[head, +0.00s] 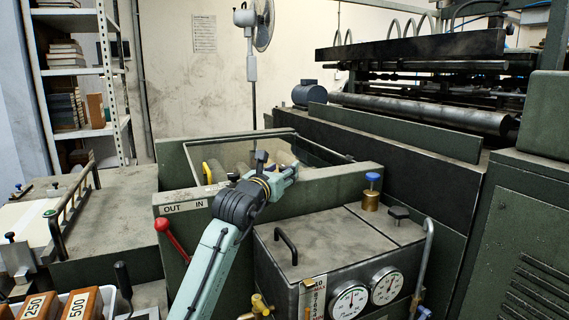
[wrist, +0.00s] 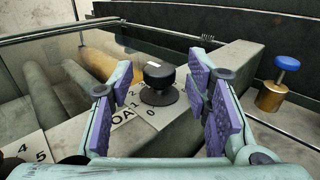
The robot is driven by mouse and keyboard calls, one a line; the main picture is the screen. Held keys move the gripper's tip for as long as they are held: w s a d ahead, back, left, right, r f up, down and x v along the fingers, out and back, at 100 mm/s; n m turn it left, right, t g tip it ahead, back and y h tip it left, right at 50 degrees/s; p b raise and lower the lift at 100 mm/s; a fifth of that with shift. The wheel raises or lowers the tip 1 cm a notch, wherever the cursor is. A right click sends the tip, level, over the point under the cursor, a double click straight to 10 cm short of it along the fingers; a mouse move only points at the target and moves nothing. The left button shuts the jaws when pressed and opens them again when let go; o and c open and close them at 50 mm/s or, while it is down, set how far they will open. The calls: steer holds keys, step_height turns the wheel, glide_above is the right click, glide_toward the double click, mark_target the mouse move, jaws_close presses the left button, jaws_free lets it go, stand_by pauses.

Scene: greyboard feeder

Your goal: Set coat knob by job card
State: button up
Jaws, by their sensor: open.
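A black round knob (wrist: 159,82) stands on a pale dial plate (wrist: 128,117) in the wrist view. Digits 0, 1 and 2 and the letters "OA" show on the plate; the rest is hidden. My gripper (wrist: 163,88) is open, with a purple-padded finger on each side of the knob. I cannot tell whether the pads touch it. Another plate (wrist: 28,152) with 4 and 5 shows at lower left. In the head view my arm reaches to the feeder's rim, and the knob is not clear there. No job card can be made out for certain.
A brass pot with a blue cap (head: 371,192) stands right of my arm, also in the wrist view (wrist: 278,84). A red-knobbed lever (head: 170,235) stands left. Two gauges (head: 367,292) are in front. Rollers (wrist: 75,80) lie in the trough behind the rim.

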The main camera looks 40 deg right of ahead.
steer(key=shift+x, duration=1.2)
steer(key=shift+c, duration=0.5)
jaws_close()
